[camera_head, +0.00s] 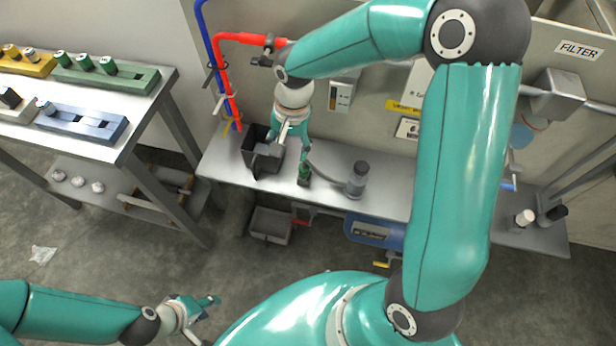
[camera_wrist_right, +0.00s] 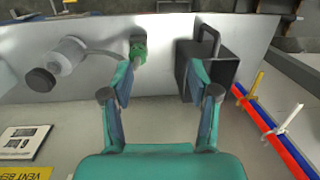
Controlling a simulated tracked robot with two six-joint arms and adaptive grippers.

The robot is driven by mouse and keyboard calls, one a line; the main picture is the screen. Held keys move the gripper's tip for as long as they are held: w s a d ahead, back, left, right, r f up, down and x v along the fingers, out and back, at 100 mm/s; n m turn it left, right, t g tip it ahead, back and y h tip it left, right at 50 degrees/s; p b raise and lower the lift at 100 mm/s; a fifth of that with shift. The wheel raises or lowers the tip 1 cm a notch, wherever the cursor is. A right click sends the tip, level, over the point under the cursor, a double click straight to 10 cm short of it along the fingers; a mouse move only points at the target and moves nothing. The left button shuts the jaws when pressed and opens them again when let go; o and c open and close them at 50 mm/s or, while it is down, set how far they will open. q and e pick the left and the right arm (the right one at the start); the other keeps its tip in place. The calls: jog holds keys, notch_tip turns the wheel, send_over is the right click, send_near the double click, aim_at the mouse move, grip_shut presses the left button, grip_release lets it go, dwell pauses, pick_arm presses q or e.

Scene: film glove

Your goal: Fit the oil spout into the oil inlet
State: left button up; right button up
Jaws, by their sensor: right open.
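A grey cylindrical can (camera_head: 357,181) with a dark cap stands on the metal bench. A thin curved grey spout (camera_head: 325,172) runs left from it toward a small green fitting (camera_head: 304,174). In the right wrist view the can (camera_wrist_right: 66,56), spout (camera_wrist_right: 103,52) and green fitting (camera_wrist_right: 138,51) lie at upper left. I cannot tell which part is the oil inlet. My right gripper (camera_head: 294,146) is open and empty above the bench. In its wrist view (camera_wrist_right: 160,76), the left finger overlaps the green fitting's edge, the right finger the black box. My left gripper (camera_head: 211,318) is open and empty, low at left.
A side table (camera_head: 112,150) with coloured blocks stands left. A grey bin (camera_head: 270,225) sits below the bench.

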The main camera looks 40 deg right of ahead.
jog(key=d+r+m+h+b, duration=0.1)
jog(key=d+r+m, duration=0.1)
jog(key=d+r, duration=0.2)
jog(key=b, duration=0.2)
send_near(304, 167)
jog(key=shift+m, duration=0.3)
notch_tip(304, 167, down, 6)
jog(key=shift+w+d+r, duration=0.15)
jog(key=shift+d, duration=0.05)
jog(key=shift+a+f, duration=0.2)
jog(key=shift+f, duration=1.15)
jog(key=shift+a+f, duration=0.15)
jog(key=shift+f, duration=1.2)
grip_shut()
pick_arm(q)
notch_tip(304, 167, down, 4)
jog(key=shift+f, duration=0.1)
